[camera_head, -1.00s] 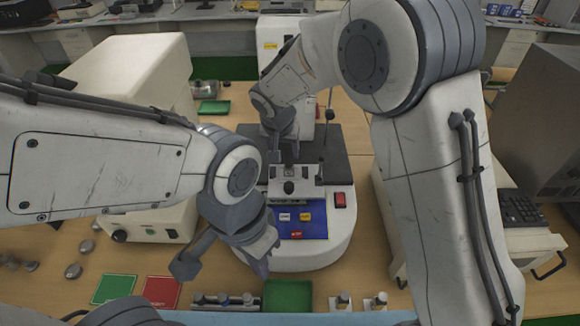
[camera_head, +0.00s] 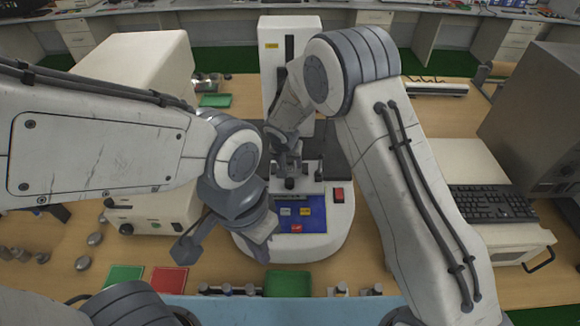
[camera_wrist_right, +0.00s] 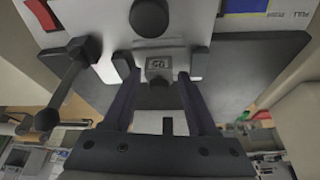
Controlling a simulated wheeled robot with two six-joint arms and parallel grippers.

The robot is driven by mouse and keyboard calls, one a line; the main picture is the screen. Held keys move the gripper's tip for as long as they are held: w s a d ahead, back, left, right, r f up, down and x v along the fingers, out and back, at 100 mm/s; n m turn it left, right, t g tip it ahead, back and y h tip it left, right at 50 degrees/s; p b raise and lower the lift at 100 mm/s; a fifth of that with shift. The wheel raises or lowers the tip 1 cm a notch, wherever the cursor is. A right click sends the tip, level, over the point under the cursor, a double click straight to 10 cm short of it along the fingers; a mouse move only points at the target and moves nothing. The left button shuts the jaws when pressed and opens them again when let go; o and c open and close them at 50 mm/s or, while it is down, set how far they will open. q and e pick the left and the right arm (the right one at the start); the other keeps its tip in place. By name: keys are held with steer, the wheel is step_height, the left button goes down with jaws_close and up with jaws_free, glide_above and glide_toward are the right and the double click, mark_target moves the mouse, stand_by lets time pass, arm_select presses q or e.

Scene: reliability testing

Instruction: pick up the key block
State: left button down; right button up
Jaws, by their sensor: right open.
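A small grey block (camera_wrist_right: 158,65) marked "50" sits at the machine's stage in the right wrist view; it looks like the key block. My right gripper (camera_wrist_right: 158,80) is open, with one dark finger on each side of the block's near end; I cannot tell whether they touch it. In the head view my right gripper (camera_head: 290,170) is over the white machine's stage, and the arm and gripper hide the block there. My left gripper (camera_head: 224,248) hangs at the machine's front left, its fingers apart and nothing visible between them.
The white machine (camera_head: 318,246) has a blue panel and a red switch (camera_head: 338,195). A dark knobbed lever (camera_wrist_right: 65,85) is left of my right gripper. A green square (camera_head: 124,274) and a red square (camera_head: 166,280) lie at the front left. A keyboard (camera_head: 492,204) is at right.

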jaws_close()
